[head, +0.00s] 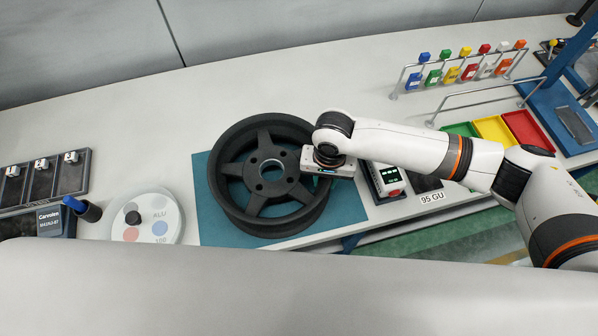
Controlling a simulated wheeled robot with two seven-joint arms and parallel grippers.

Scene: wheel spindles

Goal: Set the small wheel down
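One dark grey wheel (232,189) with several spokes and an open hub lies over the teal mat (209,228), roughly flat. I cannot tell whether it rests fully on the mat or is slightly raised. No second wheel shows for comparing size. My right gripper (322,172) is at the wheel's right rim, pointing down. Its fingers are hidden by its own body and the rim, so its grip does not show. My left gripper is not in view.
A round pale dish (150,232) and a blue-capped black holder (87,209) stand left. Right are a device with a green display (386,180), a label reading "95 GU" (432,197), coloured trays (494,131) and a rack of coloured tags (461,70). The bench behind the wheel is clear.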

